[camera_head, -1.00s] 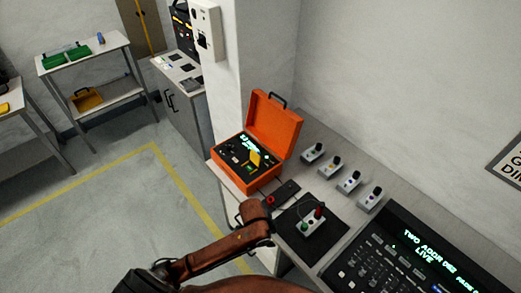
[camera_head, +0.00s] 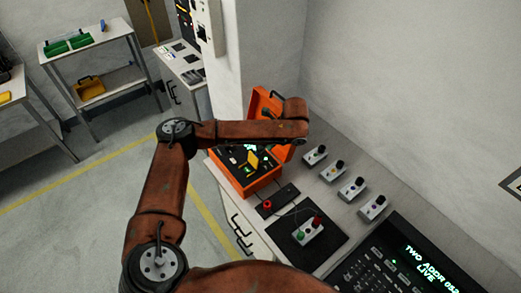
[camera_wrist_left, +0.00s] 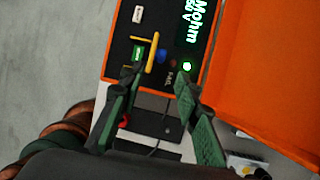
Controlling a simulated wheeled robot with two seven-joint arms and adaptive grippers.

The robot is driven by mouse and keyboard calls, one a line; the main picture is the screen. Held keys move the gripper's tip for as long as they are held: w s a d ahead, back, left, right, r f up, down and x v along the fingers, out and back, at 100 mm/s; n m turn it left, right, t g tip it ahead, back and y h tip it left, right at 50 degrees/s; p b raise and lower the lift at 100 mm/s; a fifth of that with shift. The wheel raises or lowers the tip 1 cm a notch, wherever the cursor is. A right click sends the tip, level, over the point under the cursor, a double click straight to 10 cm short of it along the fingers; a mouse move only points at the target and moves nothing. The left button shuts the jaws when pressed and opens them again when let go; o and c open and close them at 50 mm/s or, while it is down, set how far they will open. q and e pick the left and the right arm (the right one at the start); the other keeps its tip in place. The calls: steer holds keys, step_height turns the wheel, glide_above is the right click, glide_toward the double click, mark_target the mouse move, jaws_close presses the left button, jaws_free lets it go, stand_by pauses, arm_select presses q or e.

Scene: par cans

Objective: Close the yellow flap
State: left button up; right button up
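The yellow flap (camera_head: 252,160) stands up from the black panel of the open orange case (camera_head: 242,180). In the left wrist view the flap (camera_wrist_left: 151,52) shows nearly edge-on, beside a green button (camera_wrist_left: 138,53) and a blue knob (camera_wrist_left: 161,56). My left arm reaches across above the case in the head view and covers part of its lid; the fingers cannot be made out there. In the left wrist view my left gripper (camera_wrist_left: 158,84) is open and empty, its fingertips apart, just short of the flap in the picture. My right gripper is not in view.
The raised orange lid (camera_wrist_left: 265,75) fills the right of the left wrist view. A lit green readout (camera_wrist_left: 188,22) is on the panel. Several small switch boxes (camera_head: 352,187) line the bench, near a black mat (camera_head: 287,248) and a console (camera_head: 400,260).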

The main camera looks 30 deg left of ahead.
mark_target(256, 155)
arm_select(q)
steer(key=x, duration=0.7)
steer(key=shift+w+a+b, duration=0.15)
steer(key=shift+a+b, duration=0.15)
steer(key=shift+a, duration=0.2)
steer(key=shift+r, duration=0.1)
jaws_close()
